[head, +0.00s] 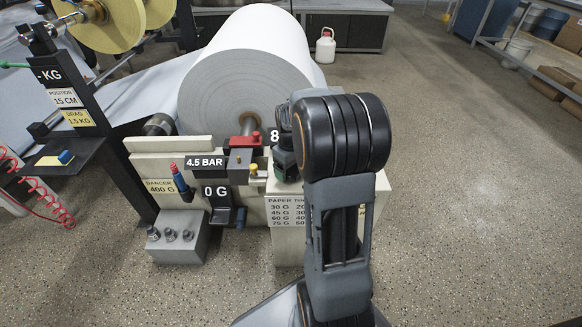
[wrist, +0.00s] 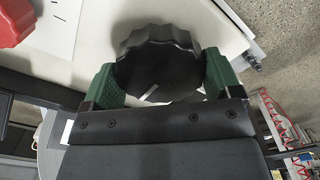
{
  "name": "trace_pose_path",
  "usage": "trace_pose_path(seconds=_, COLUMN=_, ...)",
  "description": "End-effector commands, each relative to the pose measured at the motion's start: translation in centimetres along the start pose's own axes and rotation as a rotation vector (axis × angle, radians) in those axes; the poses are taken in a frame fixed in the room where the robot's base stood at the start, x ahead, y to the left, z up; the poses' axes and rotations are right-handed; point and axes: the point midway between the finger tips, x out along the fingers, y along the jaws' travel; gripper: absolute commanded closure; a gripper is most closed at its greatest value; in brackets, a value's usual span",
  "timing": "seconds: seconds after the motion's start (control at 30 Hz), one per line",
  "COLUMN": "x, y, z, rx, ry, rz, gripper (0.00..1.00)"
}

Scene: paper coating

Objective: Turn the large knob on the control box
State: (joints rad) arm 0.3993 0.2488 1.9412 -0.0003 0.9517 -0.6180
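A large black knob (wrist: 157,62) with a scalloped rim fills the upper middle of the wrist view. A pale slanted mark shows on its face. It sits on the pale top of the control box (wrist: 205,22), whose labelled front shows in the head view (head: 285,240). My gripper (wrist: 160,75) has two green fingers spread wide, one on each side of the knob. The left finger overlaps its edge in the picture, and the right finger is very close to it. Contact is unclear. In the head view my arm and gripper (head: 286,165) hide the knob.
A red part (wrist: 14,22) lies left of the knob. In the head view, a large paper roll (head: 245,75) stands behind the box. A grey box with small knobs (head: 178,237) sits at left. Open floor (head: 460,200) lies to the right.

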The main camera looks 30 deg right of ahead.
Motion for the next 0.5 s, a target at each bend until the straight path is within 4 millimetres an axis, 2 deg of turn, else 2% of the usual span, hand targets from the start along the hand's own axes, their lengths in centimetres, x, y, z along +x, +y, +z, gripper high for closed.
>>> trace_pose_path(seconds=0.03, x=-0.02, y=-0.01, z=-0.01, rx=0.000, ry=0.000, rz=0.000, gripper=0.31)
trace_pose_path(seconds=0.13, x=-0.02, y=-0.02, z=-0.01, rx=0.000, ry=0.000, rz=0.000, gripper=0.40)
trace_pose_path(seconds=0.5, x=-0.33, y=-0.01, z=-0.03, rx=0.087, ry=0.000, rz=0.000, gripper=0.40)
